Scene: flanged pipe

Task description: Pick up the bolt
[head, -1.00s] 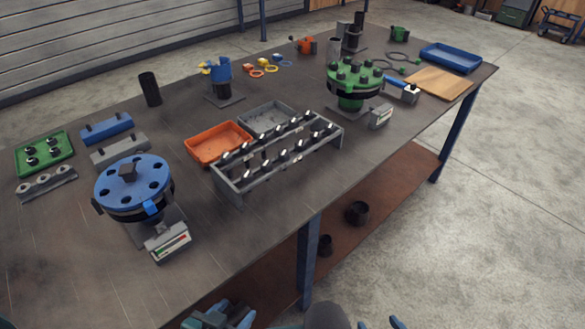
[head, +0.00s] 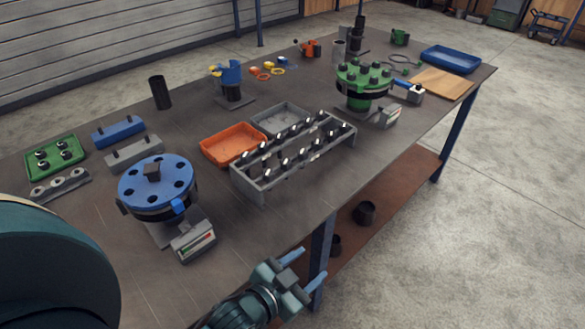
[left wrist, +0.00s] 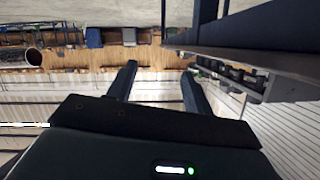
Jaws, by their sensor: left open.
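Several bolts with bright ends stand in two rows in a grey rack (head: 262,186) at the middle of the table; one bolt (head: 317,147) is in the front row. I cannot tell which bolt the task means. My left gripper (head: 308,267) is open and empty, in front of the table's near edge and well apart from the rack. Its two spread fingers also show in the left wrist view (left wrist: 160,82), with nothing between them. My right gripper is not in view.
A blue flange (head: 172,172) with holes stands left of the rack, a green flange (head: 352,72) with bolts behind it to the right. An orange tray (head: 210,152) and a grey tray (head: 262,121) lie behind the rack. The near right tabletop is clear.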

